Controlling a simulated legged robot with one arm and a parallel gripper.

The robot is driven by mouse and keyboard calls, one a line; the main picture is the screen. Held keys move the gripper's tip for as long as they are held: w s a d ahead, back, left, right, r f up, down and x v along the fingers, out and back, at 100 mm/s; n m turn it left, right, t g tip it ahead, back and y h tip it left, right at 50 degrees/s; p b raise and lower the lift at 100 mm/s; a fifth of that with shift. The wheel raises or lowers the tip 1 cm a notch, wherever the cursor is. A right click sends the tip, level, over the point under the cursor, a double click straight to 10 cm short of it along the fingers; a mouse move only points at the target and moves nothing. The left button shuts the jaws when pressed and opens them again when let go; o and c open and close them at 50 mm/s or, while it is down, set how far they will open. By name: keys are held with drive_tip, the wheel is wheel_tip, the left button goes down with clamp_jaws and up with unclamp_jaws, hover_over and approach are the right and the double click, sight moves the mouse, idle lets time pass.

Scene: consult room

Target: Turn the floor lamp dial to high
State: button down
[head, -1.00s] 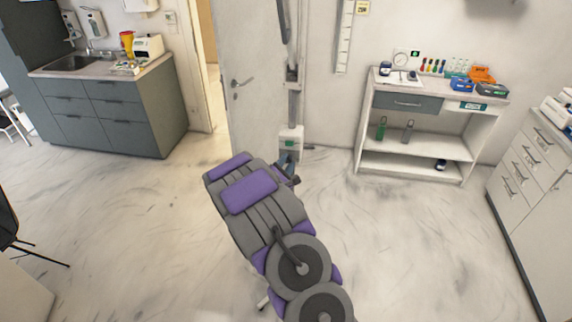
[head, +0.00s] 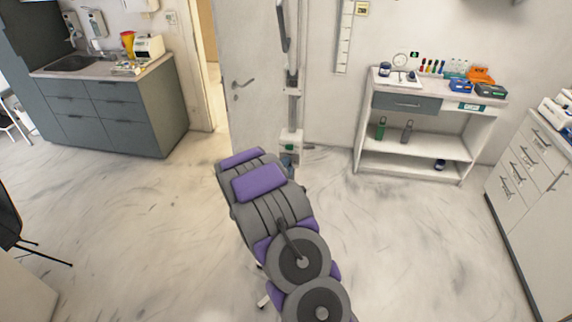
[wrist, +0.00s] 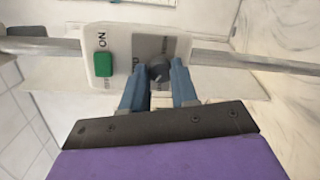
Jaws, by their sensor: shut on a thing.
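The floor lamp (head: 293,105) stands against the wall by the door, with a pale control box (head: 291,137) low on its pole. In the wrist view the control box (wrist: 118,62) shows a green switch (wrist: 103,64) marked ON, left of a grey plate. The dark round dial (wrist: 158,70) sits on that plate. My gripper (wrist: 158,82) has its blue fingers on either side of the dial and is shut on it. The dial's pointer and most of its markings are hidden or too blurred to read. In the head view my gripper (head: 289,163) is small, just below the box.
A white shelf unit (head: 418,148) with bottles and small boxes stands right of the lamp. A white drawer cabinet (head: 526,185) is at the far right. A grey sink cabinet (head: 110,115) stands at the left. The door (head: 250,60) is behind the lamp. The floor between is clear.

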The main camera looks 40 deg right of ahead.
drive_tip(key=shift+s+f+m+t+y+b, duration=0.15)
drive_tip(key=shift+m+t+y+b, duration=0.45)
drive_tip(key=shift+m+b, duration=2.95)
drive_tip(key=shift+f+m+t+y+b, duration=0.2)
drive_tip(key=shift+m+t+b, duration=1)
drive_tip(key=shift+m, duration=4.25)
drive_tip(key=shift+s+f+m+t+y+b, duration=0.1)
drive_tip(key=shift+m+t+y+b, duration=0.3)
drive_tip(key=shift+m+b, duration=3.35)
drive_tip(key=shift+d+r+m+p, duration=0.1)
drive_tip(key=shift+r+m+p, duration=0.05)
drive_tip(key=shift+m+p, duration=0.65)
drive_tip(key=c, duration=0.9)
unclamp_jaws()
drive_tip(key=shift+d, duration=0.15)
drive_tip(key=shift+o, duration=0.2)
